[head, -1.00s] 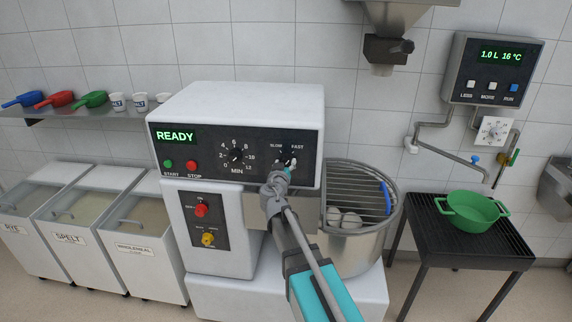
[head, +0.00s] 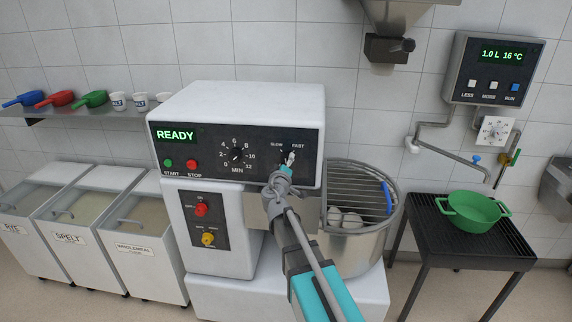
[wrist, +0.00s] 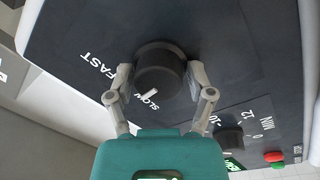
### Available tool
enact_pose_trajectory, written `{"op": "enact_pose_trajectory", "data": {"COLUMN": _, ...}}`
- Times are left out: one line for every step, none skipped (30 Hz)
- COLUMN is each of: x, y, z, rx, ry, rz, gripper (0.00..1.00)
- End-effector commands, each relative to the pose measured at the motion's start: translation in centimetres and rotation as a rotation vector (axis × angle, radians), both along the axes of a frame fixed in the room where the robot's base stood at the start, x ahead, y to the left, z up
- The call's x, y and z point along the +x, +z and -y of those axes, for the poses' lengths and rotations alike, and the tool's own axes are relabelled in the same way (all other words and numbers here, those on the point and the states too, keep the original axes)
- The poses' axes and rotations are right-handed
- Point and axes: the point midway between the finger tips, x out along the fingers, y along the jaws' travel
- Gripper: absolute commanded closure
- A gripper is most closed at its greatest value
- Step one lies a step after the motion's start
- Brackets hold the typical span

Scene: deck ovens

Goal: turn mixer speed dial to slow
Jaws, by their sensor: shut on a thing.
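The mixer speed dial (wrist: 160,72) is a round black knob with a white pointer mark, on the dark panel of the mixer (head: 235,105). The SLOW label (wrist: 150,103) and FAST label (wrist: 97,70) are beside it. The pointer lies close to the SLOW label in the wrist view; whether it lines up exactly I cannot tell. My gripper (wrist: 158,82) is shut on the dial, one finger on each side. In the head view my gripper (head: 288,160) covers most of the dial.
The minute timer dial (head: 237,155) sits left of the speed dial, with the green START button (head: 168,164) and red STOP button (head: 191,165). The display (head: 175,136) reads READY. The wire-guarded bowl (head: 365,245) stands below right. A green colander (head: 475,212) rests on a rack.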

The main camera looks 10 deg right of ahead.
Motion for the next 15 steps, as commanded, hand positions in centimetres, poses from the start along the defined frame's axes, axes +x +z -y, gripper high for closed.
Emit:
{"op": "enact_pose_trajectory", "data": {"x": 0.41, "y": 0.12, "z": 0.4, "rx": -0.049, "ry": -0.01, "rz": -0.013, "gripper": 0.79}}
{"op": "enact_pose_trajectory", "data": {"x": 0.4, "y": 0.13, "z": 0.41, "rx": -0.076, "ry": -0.011, "rz": -0.022, "gripper": 0.78}}
{"op": "enact_pose_trajectory", "data": {"x": 0.4, "y": 0.13, "z": 0.42, "rx": -0.112, "ry": -0.011, "rz": -0.033, "gripper": 0.78}}
{"op": "enact_pose_trajectory", "data": {"x": 0.4, "y": 0.14, "z": 0.41, "rx": -0.138, "ry": -0.011, "rz": -0.042, "gripper": 0.78}}
{"op": "enact_pose_trajectory", "data": {"x": 0.4, "y": 0.15, "z": 0.41, "rx": -0.164, "ry": -0.011, "rz": -0.05, "gripper": 0.78}}
{"op": "enact_pose_trajectory", "data": {"x": 0.4, "y": 0.15, "z": 0.41, "rx": -0.197, "ry": -0.011, "rz": -0.062, "gripper": 0.77}}
{"op": "enact_pose_trajectory", "data": {"x": 0.41, "y": 0.15, "z": 0.42, "rx": -0.223, "ry": -0.011, "rz": -0.07, "gripper": 0.77}}
{"op": "enact_pose_trajectory", "data": {"x": 0.41, "y": 0.15, "z": 0.42, "rx": -0.245, "ry": -0.011, "rz": -0.077, "gripper": 0.77}}
{"op": "enact_pose_trajectory", "data": {"x": 0.4, "y": 0.15, "z": 0.41, "rx": -0.276, "ry": -0.011, "rz": -0.088, "gripper": 0.77}}
{"op": "enact_pose_trajectory", "data": {"x": 0.41, "y": 0.15, "z": 0.41, "rx": -0.297, "ry": -0.011, "rz": -0.095, "gripper": 0.77}}
{"op": "enact_pose_trajectory", "data": {"x": 0.42, "y": 0.16, "z": 0.4, "rx": -0.318, "ry": -0.01, "rz": -0.102, "gripper": 0.77}}
{"op": "enact_pose_trajectory", "data": {"x": 0.41, "y": 0.17, "z": 0.41, "rx": -0.343, "ry": -0.01, "rz": -0.11, "gripper": 0.77}}
{"op": "enact_pose_trajectory", "data": {"x": 0.42, "y": 0.17, "z": 0.4, "rx": -0.36, "ry": -0.01, "rz": -0.115, "gripper": 0.77}}
{"op": "enact_pose_trajectory", "data": {"x": 0.42, "y": 0.17, "z": 0.4, "rx": -0.377, "ry": -0.01, "rz": -0.121, "gripper": 0.77}}
{"op": "enact_pose_trajectory", "data": {"x": 0.41, "y": 0.18, "z": 0.4, "rx": -0.396, "ry": -0.01, "rz": -0.127, "gripper": 0.77}}
